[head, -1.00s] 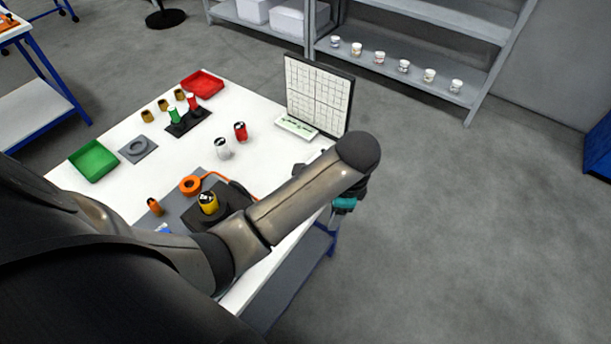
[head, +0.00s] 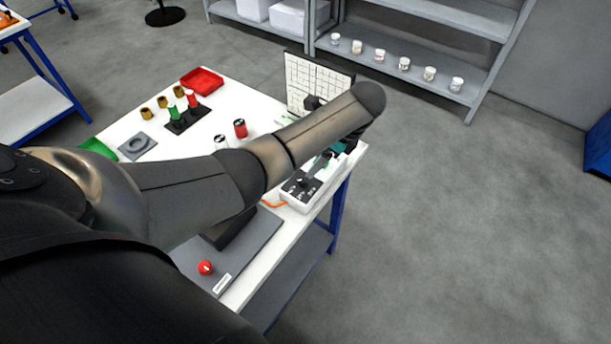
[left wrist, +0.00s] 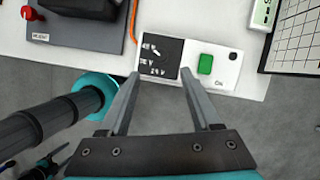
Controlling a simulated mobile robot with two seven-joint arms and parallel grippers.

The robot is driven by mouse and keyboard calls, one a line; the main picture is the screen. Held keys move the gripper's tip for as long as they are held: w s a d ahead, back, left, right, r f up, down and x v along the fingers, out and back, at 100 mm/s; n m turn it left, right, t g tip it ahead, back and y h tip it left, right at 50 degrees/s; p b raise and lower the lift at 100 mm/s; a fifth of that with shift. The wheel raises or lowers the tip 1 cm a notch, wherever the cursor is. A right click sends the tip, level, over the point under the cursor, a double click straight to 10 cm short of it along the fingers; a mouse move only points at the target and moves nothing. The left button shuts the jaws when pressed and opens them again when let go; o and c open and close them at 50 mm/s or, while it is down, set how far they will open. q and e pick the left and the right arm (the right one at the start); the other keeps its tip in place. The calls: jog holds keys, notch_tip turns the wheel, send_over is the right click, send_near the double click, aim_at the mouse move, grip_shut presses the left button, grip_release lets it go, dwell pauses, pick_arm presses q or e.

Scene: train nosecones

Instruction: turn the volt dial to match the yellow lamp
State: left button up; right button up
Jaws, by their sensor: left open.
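The volt dial is on a black panel (left wrist: 160,58) of a white box (left wrist: 215,67), marked with several voltages including 24 V; its white pointer tilts toward the upper left. The box (head: 318,195) also shows in the head view at the table's right edge. My left gripper (left wrist: 160,74) is open, its two fingers on either side of the panel's lower part, with nothing between them. In the head view the left gripper (head: 318,168) hangs over the box. The yellow lamp is hidden behind my arm in the head view.
A green button (left wrist: 205,64) sits right of the dial. A dark block (left wrist: 75,10) and a red knob (left wrist: 28,13) are at upper left. A gridded board (head: 305,82) stands behind the box. Floor is clear right of the table.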

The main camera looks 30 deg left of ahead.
aim_at(303, 180)
pick_arm(q)
jog(key=b+x, duration=0.1)
jog(key=x, duration=0.7)
jog(key=shift+s+f, duration=0.1)
jog(key=shift+f, duration=0.15)
grip_shut()
